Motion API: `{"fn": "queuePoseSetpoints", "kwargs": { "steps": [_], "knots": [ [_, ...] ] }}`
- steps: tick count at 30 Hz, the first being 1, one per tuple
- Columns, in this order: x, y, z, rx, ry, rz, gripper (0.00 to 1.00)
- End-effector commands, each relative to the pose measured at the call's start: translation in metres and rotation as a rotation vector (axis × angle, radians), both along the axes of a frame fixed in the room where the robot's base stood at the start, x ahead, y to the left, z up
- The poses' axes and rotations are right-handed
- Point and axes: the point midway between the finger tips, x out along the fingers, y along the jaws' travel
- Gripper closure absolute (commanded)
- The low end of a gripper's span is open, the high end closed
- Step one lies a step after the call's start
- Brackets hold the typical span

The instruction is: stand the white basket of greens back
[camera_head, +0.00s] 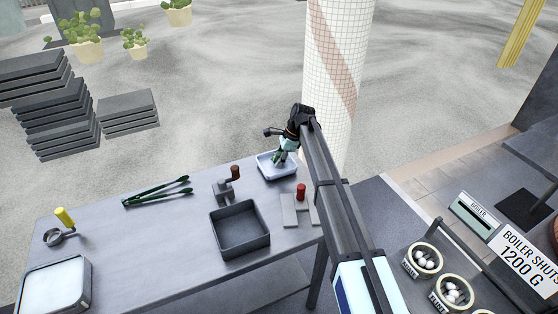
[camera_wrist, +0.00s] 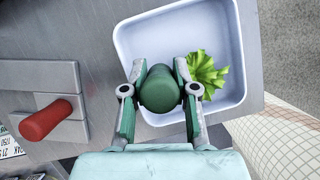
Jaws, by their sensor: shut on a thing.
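A shallow white tray (camera_head: 292,173) stands at the far right end of the grey table; in the wrist view its white floor (camera_wrist: 175,42) shows below my gripper. A bright green leafy piece (camera_wrist: 208,73) lies in it on the right. My gripper (camera_wrist: 160,76) is over the tray, its two fingers shut on a dark rounded green thing (camera_wrist: 160,92). I cannot tell whether that thing touches the tray floor. In the head view my gripper (camera_head: 281,156) is small and partly hidden. No white basket of greens other than this tray is clear.
A red-knobbed grey plate (camera_head: 290,213), a dark open box (camera_head: 240,230), a small hand-cranked device (camera_head: 224,190) and green tongs (camera_head: 157,191) are on the table. A white-topped tray (camera_head: 55,283) is at the near left. Round containers of white balls (camera_head: 423,260) stand at the right.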

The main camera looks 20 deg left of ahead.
Motion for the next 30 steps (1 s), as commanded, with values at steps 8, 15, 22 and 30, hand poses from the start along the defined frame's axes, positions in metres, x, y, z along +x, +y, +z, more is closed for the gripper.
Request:
{"fn": "queuePoseSetpoints", "kwargs": {
  "steps": [8, 15, 22, 30],
  "knots": [
    [0.0001, 0.0, -0.0034, 0.0, 0.0, 0.0, 1.0],
    [0.0001, 0.0001, -0.0066, 0.0, -0.001, 0.0, 1.0],
    [0.0002, 0.0001, -0.0096, 0.0, -0.001, 0.0, 1.0],
    [0.0001, 0.0001, -0.0092, 0.0, 0.0, 0.0, 0.43]
  ]
}}
